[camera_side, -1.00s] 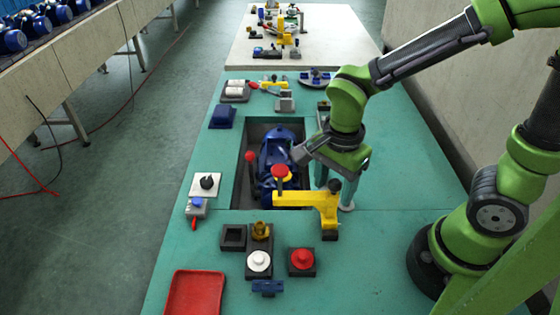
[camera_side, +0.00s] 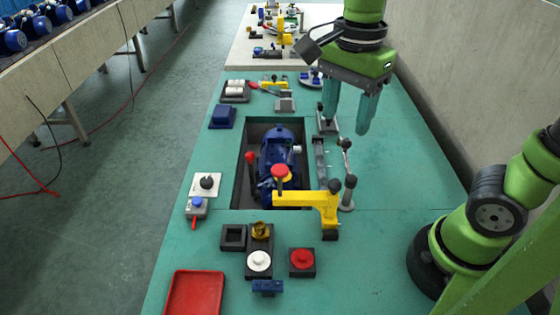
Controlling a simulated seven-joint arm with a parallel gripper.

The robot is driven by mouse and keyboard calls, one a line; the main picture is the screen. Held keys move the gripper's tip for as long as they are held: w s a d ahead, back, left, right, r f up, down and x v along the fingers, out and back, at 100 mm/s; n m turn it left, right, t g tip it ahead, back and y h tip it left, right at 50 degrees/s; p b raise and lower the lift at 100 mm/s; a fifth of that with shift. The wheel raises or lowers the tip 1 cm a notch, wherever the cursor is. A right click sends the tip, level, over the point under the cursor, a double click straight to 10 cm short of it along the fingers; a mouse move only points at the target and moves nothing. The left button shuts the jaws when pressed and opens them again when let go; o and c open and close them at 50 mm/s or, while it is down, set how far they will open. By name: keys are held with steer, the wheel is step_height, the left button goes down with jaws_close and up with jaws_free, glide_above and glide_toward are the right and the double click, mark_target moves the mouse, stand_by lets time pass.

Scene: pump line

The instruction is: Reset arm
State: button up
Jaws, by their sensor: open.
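My gripper (camera_side: 346,118) hangs over the right part of the green table, beyond and to the right of the recess. Its two teal fingers point down and stand apart, with nothing between them. The blue pump (camera_side: 281,150) sits in the dark recess in the table, to the left of my gripper and apart from it. A yellow clamp (camera_side: 318,199) with a red knob (camera_side: 282,172) reaches over the near end of the pump. I cannot tell whether the knob touches the pump.
A grey rail (camera_side: 320,160) and a black-knobbed lever (camera_side: 346,165) stand right of the recess. A red tray (camera_side: 194,293), a white button (camera_side: 259,261) and a red button (camera_side: 302,259) are at the near end. The table's right side is mostly clear.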

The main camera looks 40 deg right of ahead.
steer(key=shift+r, duration=0.15)
steer(key=d+f+n+t+y, duration=0.1)
steer(key=d+n+t, duration=0.2)
steer(key=n, duration=0.4)
steer(key=s+d+f+n+t+y, duration=0.1)
steer(key=d+f+n+t, duration=0.1)
steer(key=n, duration=0.5)
steer(key=shift+d+f+t, duration=0.25)
steer(key=shift+d+t, duration=0.4)
steer(key=shift+t, duration=0.45)
